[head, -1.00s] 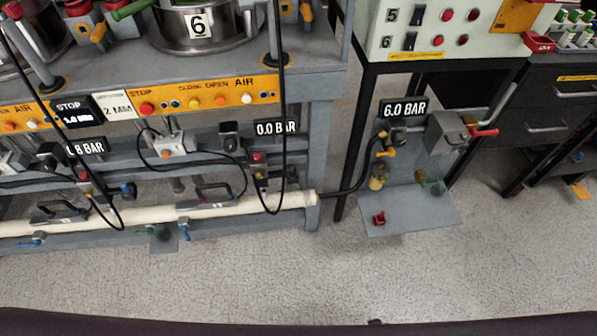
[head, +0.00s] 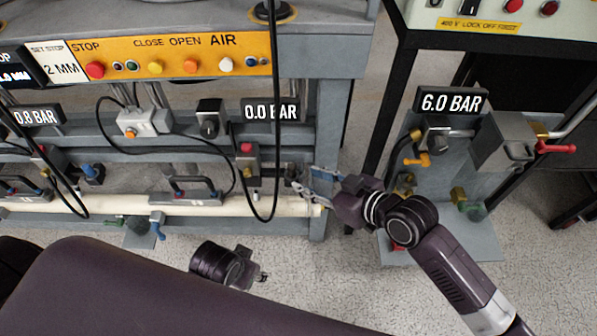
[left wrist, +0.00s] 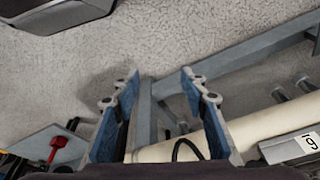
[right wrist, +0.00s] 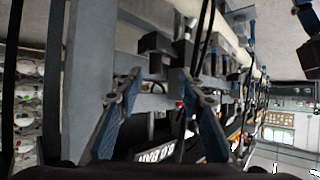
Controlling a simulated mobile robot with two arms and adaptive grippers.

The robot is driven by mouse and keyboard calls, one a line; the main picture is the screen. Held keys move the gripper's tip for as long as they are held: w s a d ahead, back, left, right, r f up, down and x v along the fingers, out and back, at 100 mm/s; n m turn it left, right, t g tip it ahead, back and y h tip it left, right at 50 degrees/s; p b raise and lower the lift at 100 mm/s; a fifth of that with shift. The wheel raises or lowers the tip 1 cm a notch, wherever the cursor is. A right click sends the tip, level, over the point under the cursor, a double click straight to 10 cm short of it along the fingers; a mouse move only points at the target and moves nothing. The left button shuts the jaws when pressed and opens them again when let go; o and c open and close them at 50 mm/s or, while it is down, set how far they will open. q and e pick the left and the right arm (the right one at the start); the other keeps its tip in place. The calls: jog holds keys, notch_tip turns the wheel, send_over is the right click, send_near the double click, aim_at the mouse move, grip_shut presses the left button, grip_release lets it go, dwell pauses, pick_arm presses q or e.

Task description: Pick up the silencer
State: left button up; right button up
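I cannot tell for certain which part is the silencer. A small brass fitting (head: 459,197) sits on the grey bracket at the right, under the 6.0 BAR display. A small dark and grey fitting (right wrist: 160,45) shows just beyond the fingers in the right wrist view. My right gripper (head: 307,188) is open and empty, beside the right end of the cream pipe (head: 105,206). Its spread fingers also show in the right wrist view (right wrist: 155,78). My left gripper (head: 263,278) is low over the floor, in front of the pipe. Its fingers are apart and empty in the left wrist view (left wrist: 160,75).
The grey bench frame (head: 328,120) and a hanging black cable (head: 276,130) are close to my right gripper. The 6.0 BAR bracket (head: 480,237) carries a valve box (head: 500,140) with a red handle. Open floor (head: 340,275) lies in front.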

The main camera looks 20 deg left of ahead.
aim_at(294, 171)
jog(key=x, duration=0.3)
jog(key=b+x, duration=0.1)
jog(key=x, duration=0.2)
jog(key=shift+w+d+r+b, duration=0.1)
jog(key=shift+w+d+b, duration=0.1)
jog(key=shift+w+b, duration=0.1)
jog(key=shift+w+a, duration=0.25)
jog(key=shift+a, duration=0.15)
pick_arm(q)
notch_tip(294, 171, up, 7)
jog(key=shift+s+a, duration=0.15)
jog(key=shift+s, duration=0.3)
jog(key=shift+f, duration=0.1)
pick_arm(e)
jog(key=shift+c, duration=0.2)
grip_shut()
